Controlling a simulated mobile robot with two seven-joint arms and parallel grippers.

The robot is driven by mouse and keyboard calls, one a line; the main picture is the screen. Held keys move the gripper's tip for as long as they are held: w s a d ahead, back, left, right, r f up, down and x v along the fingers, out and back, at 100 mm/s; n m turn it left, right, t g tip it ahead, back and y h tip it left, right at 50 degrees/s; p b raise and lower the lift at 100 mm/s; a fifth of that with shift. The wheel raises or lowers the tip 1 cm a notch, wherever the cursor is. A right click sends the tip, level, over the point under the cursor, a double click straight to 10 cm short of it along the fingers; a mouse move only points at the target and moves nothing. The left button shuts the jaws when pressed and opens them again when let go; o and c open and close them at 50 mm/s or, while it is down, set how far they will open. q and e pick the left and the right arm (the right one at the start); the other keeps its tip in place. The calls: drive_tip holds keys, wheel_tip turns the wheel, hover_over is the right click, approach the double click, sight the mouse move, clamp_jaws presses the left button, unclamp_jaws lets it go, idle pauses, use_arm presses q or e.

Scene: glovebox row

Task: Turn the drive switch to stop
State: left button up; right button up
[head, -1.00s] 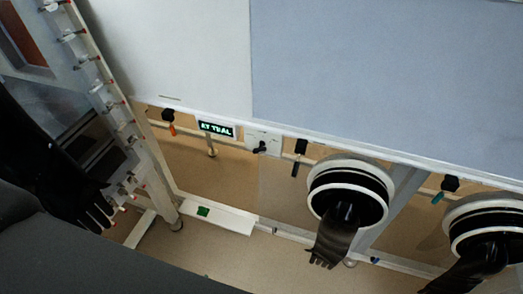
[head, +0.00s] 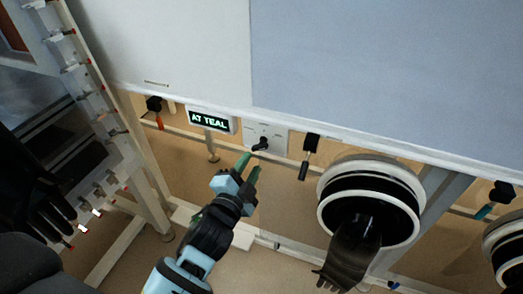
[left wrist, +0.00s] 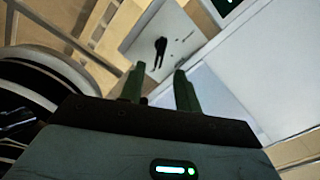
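The drive switch is a black rotary knob (head: 261,144) on a pale plate (head: 278,135) under the panel edge in the head view. In the left wrist view the black knob (left wrist: 160,47) sits on the same plate (left wrist: 185,35), beyond my fingers. My left gripper (head: 248,167) is just below the plate, its two green fingertips apart and pointing up at it. It also shows in the left wrist view (left wrist: 157,83), open, with nothing between the fingers. The fingers look close to the knob but not around it. The plate's markings are too small to read. My right gripper is out of view.
A lit display reading "AT TEAL" (head: 209,120) is left of the plate. Handles with orange (head: 160,120), black (head: 304,170) and teal (head: 484,212) ends hang along the rail. A round glove port (head: 330,205) with a hanging black glove (head: 350,250) is at the right.

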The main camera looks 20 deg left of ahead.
sight(260, 149)
use_arm(q)
drive_tip(key=shift+w+d, duration=0.1)
drive_tip(key=shift+w, duration=3.8)
clamp_jaws()
